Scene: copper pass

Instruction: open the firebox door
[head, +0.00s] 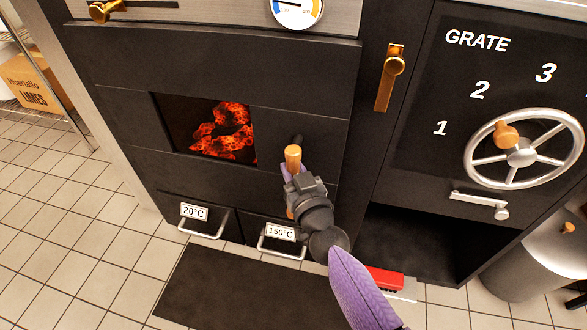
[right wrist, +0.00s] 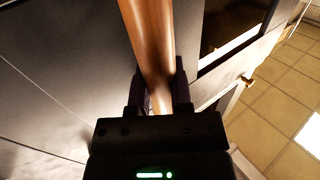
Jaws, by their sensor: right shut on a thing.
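The firebox door (head: 195,113) is a black panel on the stove front with a window showing glowing coals (head: 225,132). It looks closed, flush with the front. Its wooden handle (head: 292,153) stands out at the door's right side. My right gripper (head: 292,178) is shut on the handle, with the top of the wood showing above the fingers and a bit below. In the right wrist view the brown handle (right wrist: 150,40) runs between the two fingers. My left gripper is not in view.
Two drawers with metal pulls, marked 20°C (head: 194,211) and 150°C (head: 280,232), sit below the door. To the right are a brass latch (head: 390,75) and a grate handwheel (head: 522,150). A red brush (head: 384,279) lies low beside my arm. A dark mat (head: 235,290) covers the floor in front.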

